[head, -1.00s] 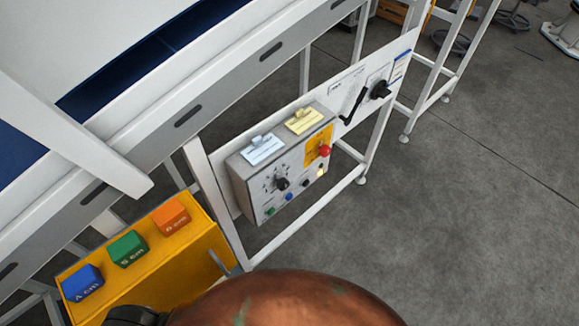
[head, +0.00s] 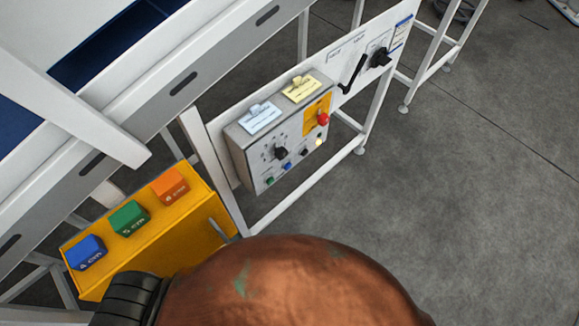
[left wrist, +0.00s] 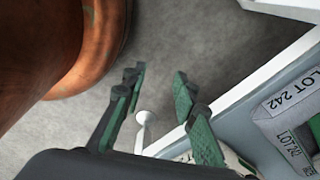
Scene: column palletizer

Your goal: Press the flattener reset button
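A grey control box (head: 240,152) hangs on the white frame in the head view. Its sloped front carries a black rotary knob (head: 280,153) and a row of small buttons: green (head: 269,181), blue (head: 287,166), black (head: 304,152) and a pale lit one (head: 319,141). A red mushroom button (head: 323,119) sits on a yellow plate. I cannot read which one is the flattener reset. My left gripper (left wrist: 158,78) is open and empty in the left wrist view, above grey floor, with no button in that view. My right gripper is in neither view.
A yellow box (head: 205,225) with blue, green and orange size blocks stands left of the panel. A white board (head: 345,65) with a black handle adjoins it. Sacks marked LOT 242 (left wrist: 285,100) lie beside a white rail in the wrist view. Floor right of the frame is clear.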

